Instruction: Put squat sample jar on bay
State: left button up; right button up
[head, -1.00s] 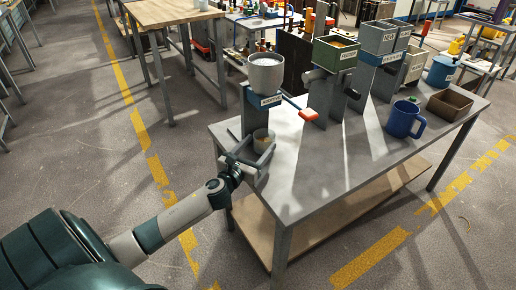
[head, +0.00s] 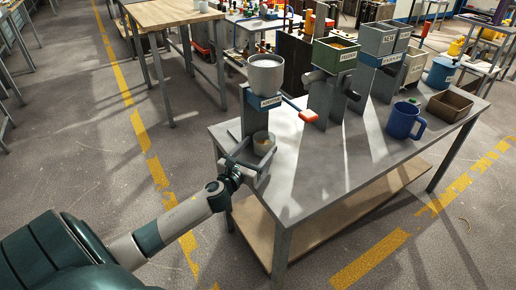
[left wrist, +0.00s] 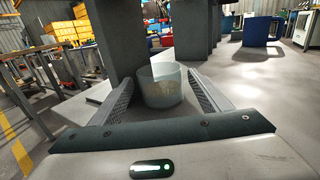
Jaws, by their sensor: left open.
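The squat sample jar (head: 264,143) is a short, pale see-through cup with a little yellowish material inside. It stands upright at the foot of the left dispenser stand, under its grey hopper (head: 266,72). My left gripper (head: 250,155) is open, with its fingers on either side of the jar. In the left wrist view the jar (left wrist: 162,86) sits between the two fingers, near their tips, with a gap visible on the left. The bay cannot be told for sure in these views. My right gripper is not in view.
The grey table (head: 330,180) carries more dispenser stands with a green bin (head: 335,53) and a grey bin (head: 387,38). A blue mug (head: 404,120) and a brown box (head: 450,104) stand at the right. The table's front middle is clear.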

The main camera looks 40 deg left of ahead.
pick_arm(q)
jog(key=s+d, duration=0.1)
jog(key=s, duration=1)
jog(key=shift+s+d, duration=0.25)
jog(key=shift+s, duration=0.15)
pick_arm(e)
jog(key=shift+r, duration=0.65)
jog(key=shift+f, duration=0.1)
